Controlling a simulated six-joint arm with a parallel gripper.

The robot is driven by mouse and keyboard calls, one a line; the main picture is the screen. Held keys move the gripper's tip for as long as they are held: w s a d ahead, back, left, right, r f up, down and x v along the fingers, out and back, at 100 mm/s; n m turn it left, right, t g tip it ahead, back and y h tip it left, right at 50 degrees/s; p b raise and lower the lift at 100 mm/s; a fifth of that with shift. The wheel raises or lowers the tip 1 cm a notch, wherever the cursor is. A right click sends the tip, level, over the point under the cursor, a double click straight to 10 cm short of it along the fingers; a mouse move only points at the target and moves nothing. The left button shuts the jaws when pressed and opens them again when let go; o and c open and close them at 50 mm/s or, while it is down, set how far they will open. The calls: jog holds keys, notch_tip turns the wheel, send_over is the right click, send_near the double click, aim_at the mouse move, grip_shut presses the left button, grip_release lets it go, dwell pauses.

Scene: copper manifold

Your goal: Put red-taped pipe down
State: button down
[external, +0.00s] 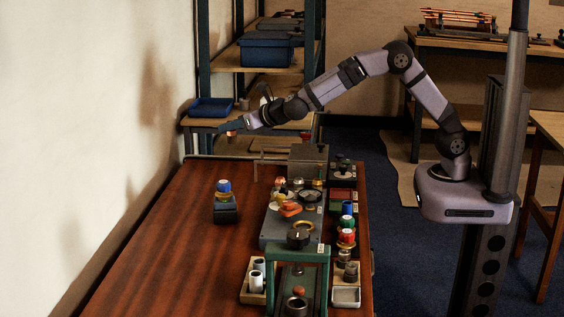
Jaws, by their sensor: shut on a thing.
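My gripper (232,127) is at the far end of my outstretched arm, above the far left part of the wooden table. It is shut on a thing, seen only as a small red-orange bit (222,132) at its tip. This fits the red-taped pipe, but the pipe's shape and tilt are too small to make out. It appears held clear of the tabletop (165,240).
A grey box (308,160), a grey fixture plate (275,232) and a green frame (325,256) fill the right side. A tray with white cylinders (247,296) is in front. The left tabletop is mostly free.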

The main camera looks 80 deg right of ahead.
jog(key=shift+r, duration=0.9)
jog(key=s+a+n+t+y, duration=0.1)
jog(key=s+a+n+y, duration=0.15)
jog(key=a, duration=1.15)
jog(key=s+a+n+t+y, duration=0.1)
jog(key=s+a+n+y, duration=0.15)
jog(key=a, duration=1.15)
jog(key=s+a+n+y, duration=0.2)
jog(key=s+a, duration=0.3)
jog(key=a, duration=0.4)
jog(key=s+a+n+y, duration=0.1)
jog(key=s+a+y, duration=0.1)
jog(key=s+a, duration=0.5)
jog(key=shift+w+a+f+b, duration=0.2)
jog(key=shift+a+f, duration=0.2)
jog(key=shift+f, duration=2.15)
jog(key=shift+w+a+f+b, duration=0.25)
jog(key=shift+a+f, duration=0.15)
jog(key=shift+f, duration=2.2)
jog(key=shift+w+a+f+b, duration=0.2)
jog(key=shift+a+f, duration=0.2)
jog(key=shift+f, duration=2.15)
